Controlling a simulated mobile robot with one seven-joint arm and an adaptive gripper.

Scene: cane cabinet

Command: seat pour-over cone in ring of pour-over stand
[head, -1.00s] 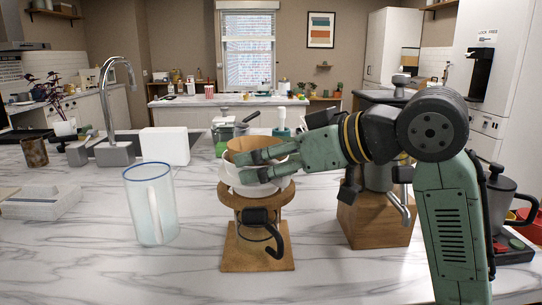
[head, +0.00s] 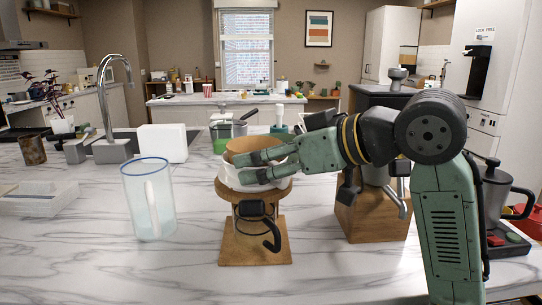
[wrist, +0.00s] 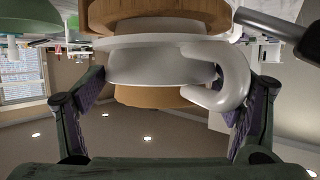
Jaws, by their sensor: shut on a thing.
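The white pour-over cone (head: 228,180), with a brown filter (head: 238,146) inside, sits upright at the wooden ring (head: 255,194) of the pour-over stand (head: 235,252). My gripper (head: 262,167) reaches in from the right, one finger across the cone's near side. In the wrist view, upside down, the cone (wrist: 160,65) is between my two fingers, with its handle (wrist: 236,78) by the right finger. The wooden ring (wrist: 160,14) is against the cone's flange. My gripper is shut on the cone. How deep the cone sits in the ring is hidden.
A clear blue-rimmed jug (head: 148,205) stands left of the stand. A wooden block with metal equipment (head: 370,220) stands close on the right, under my arm. A white box (head: 162,143) and the tap (head: 108,90) are behind. The front counter is clear.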

